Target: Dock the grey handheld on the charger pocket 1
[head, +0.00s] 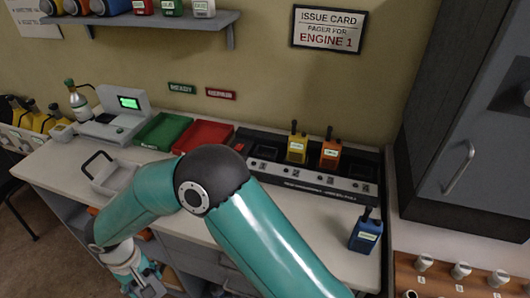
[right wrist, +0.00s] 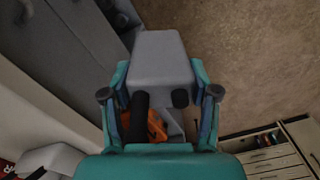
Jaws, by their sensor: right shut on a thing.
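The grey handheld (right wrist: 160,58) is in the right wrist view, with its dark antenna and knob pointing toward the camera side. My right gripper (right wrist: 160,95) is shut on it, one finger on each side. In the head view my right gripper (head: 146,286) hangs low at the counter's front left; the handheld cannot be made out there. The charger (head: 310,178) is a long dark rack at the back right of the counter. A yellow handheld (head: 297,148) and an orange handheld (head: 330,153) stand in its middle pockets; the end pockets look empty. Pocket numbers are too small to read. My left gripper is out of view.
A blue handheld (head: 365,234) stands on the counter in front of the charger's right end. Red (head: 203,137) and green (head: 164,131) trays lie left of the charger. A grey tray with a black handle (head: 112,178) stands at the left. A shelf (head: 150,21) hangs above.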

